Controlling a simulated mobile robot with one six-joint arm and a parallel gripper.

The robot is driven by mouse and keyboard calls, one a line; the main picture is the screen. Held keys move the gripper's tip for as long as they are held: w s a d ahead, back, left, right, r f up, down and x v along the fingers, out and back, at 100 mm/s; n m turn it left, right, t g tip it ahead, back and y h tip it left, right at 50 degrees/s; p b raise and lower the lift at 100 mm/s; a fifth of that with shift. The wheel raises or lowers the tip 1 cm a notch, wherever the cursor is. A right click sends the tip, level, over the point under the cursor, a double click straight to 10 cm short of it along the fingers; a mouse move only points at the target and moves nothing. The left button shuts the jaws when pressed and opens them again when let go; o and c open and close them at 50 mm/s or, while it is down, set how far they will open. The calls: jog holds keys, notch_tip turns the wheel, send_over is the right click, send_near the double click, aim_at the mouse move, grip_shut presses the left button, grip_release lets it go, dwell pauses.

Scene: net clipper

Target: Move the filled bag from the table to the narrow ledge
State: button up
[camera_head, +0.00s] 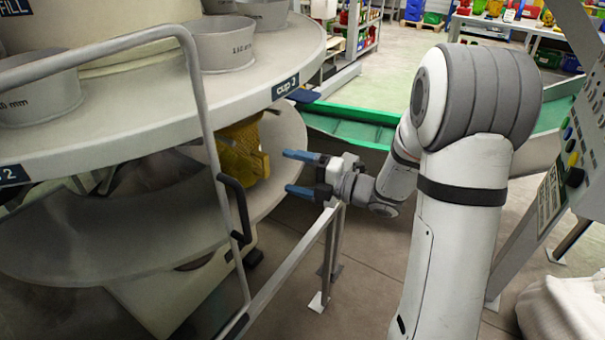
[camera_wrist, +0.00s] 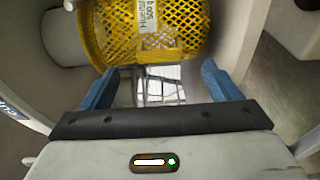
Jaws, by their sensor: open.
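The filled bag (camera_head: 243,152) is a yellow net bag on the lower round table (camera_head: 290,140), under the upper disc near the "cup 2" label. It also shows in the wrist view (camera_wrist: 120,28), with a white printed label on it. My gripper (camera_head: 292,172) is open, its blue fingers pointing left toward the bag. In the wrist view my gripper (camera_wrist: 158,78) has its two fingers apart, with the bag just ahead of the tips and nothing clearly between them. I cannot tell which surface is the narrow ledge.
The upper disc (camera_head: 150,105) with metal cups (camera_head: 220,45) overhangs the bag. A grey rail (camera_head: 205,110) with a black handle (camera_head: 240,205) stands in front of the table. A green conveyor (camera_head: 345,120) lies behind my arm. A control panel (camera_head: 562,180) is at the right.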

aim_at(268, 164)
jog(key=p+x, duration=0.1)
jog(key=x, duration=0.6)
jog(key=shift+a+r, duration=0.1)
jog(key=shift+a, duration=0.1)
jog(key=shift+c, duration=0.4)
jog(key=c, duration=1.1)
jog(key=shift+w+r+b, duration=0.1)
jog(key=shift+r+b, duration=0.1)
jog(key=shift+b, duration=0.2)
jog(key=shift+d, duration=0.1)
